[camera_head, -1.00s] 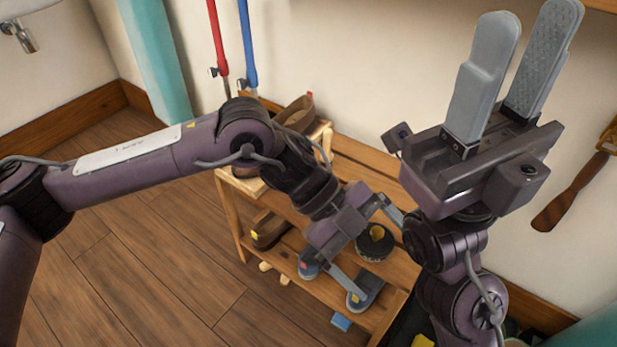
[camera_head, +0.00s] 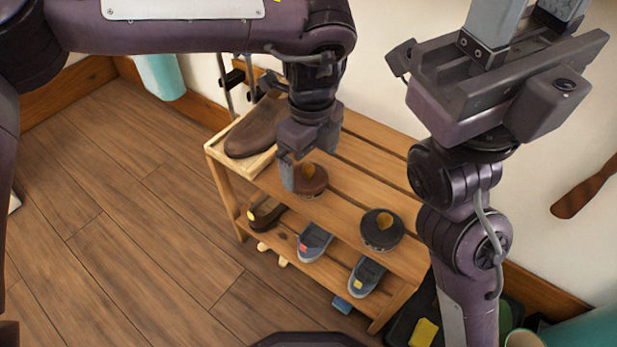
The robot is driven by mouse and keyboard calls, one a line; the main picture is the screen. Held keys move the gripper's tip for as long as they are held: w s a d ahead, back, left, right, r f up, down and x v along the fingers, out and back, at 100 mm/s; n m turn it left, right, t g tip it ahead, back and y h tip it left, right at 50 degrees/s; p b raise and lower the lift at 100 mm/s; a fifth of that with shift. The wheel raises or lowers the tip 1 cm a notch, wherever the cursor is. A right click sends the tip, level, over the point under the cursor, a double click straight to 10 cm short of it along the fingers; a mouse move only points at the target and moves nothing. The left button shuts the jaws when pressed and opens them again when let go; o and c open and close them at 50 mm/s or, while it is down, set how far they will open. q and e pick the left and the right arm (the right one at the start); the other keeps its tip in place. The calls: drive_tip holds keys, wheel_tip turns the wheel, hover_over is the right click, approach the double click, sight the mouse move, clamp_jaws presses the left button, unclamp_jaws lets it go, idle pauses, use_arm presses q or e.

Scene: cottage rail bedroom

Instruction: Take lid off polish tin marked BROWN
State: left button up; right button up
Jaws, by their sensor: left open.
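A round tin with a brown lid (camera_head: 314,183) stands on the top slats of a wooden rack (camera_head: 351,183). Its lid is on and bears a yellow-gold mark; no lettering is legible. A second, black round tin (camera_head: 382,231) stands to the right, also with a gold mark. My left gripper (camera_head: 297,178) is open and points down at the left and rear of the brown tin, partly covering it. One finger shows; the other is hidden, and I cannot tell if it touches. My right gripper (camera_head: 525,22) is raised at upper right, fingers apart, tips cut off by the frame.
A brown shoe (camera_head: 257,127) sits in a wooden tray at the rack's left end. Several shoes, including a grey-blue one (camera_head: 314,243), are on the lower shelf. A brown paddle-like thing (camera_head: 583,188) is by the wall. The floor at left is clear.

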sight(310, 168)
use_arm(q)
wheel_tip(310, 168, down, 3)
drive_tip(key=shift+w+a+f+b, duration=0.1)
drive_tip(key=shift+f+b, duration=0.05)
drive_tip(key=shift+b, duration=0.5)
drive_tip(key=c, duration=1)
